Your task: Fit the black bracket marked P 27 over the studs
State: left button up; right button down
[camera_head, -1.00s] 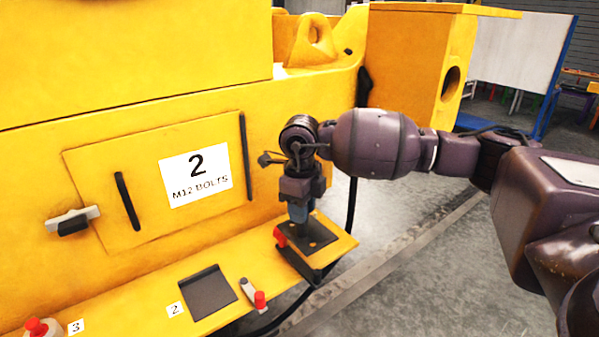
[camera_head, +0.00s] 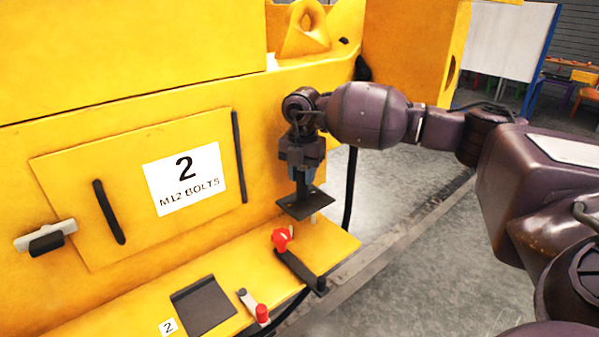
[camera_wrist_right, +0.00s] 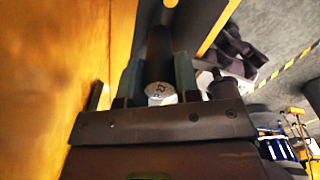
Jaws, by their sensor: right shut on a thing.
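My right gripper (camera_head: 302,180) is shut on the black bracket (camera_head: 305,203), a flat dark plate with an upright grip. It holds the bracket above the right end of the yellow ledge. In the right wrist view the two fingers (camera_wrist_right: 158,78) stand either side of the dark bracket (camera_wrist_right: 160,48). A round pale label there is too small and turned to read surely. A small pale post (camera_head: 314,217) shows just under the plate; I cannot tell whether it is a stud. No other studs show clearly. My left gripper is not in view.
The yellow ledge (camera_head: 235,262) carries a red knob (camera_head: 281,239) beside a black bar (camera_head: 301,271), a red-tipped pin (camera_head: 255,306) and a black plate (camera_head: 203,304) near a tag "2". A yellow panel (camera_head: 130,165) labelled "2 M12 BOLTS" stands behind. Floor is clear at right.

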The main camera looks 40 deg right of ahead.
aim_at(302, 196)
jog(key=shift+f+b, duration=0.4)
jog(key=shift+f, duration=0.25)
notch_tip(302, 196, down, 2)
jog(key=shift+f+b, duration=0.15)
jog(key=shift+b, duration=0.4)
jog(key=shift+f, duration=0.65)
jog(key=shift+f+b, duration=0.2)
jog(key=shift+b, duration=0.15)
jog(key=shift+f, duration=0.15)
jog(key=shift+f, duration=0.25)
jog(key=shift+f, duration=0.25)
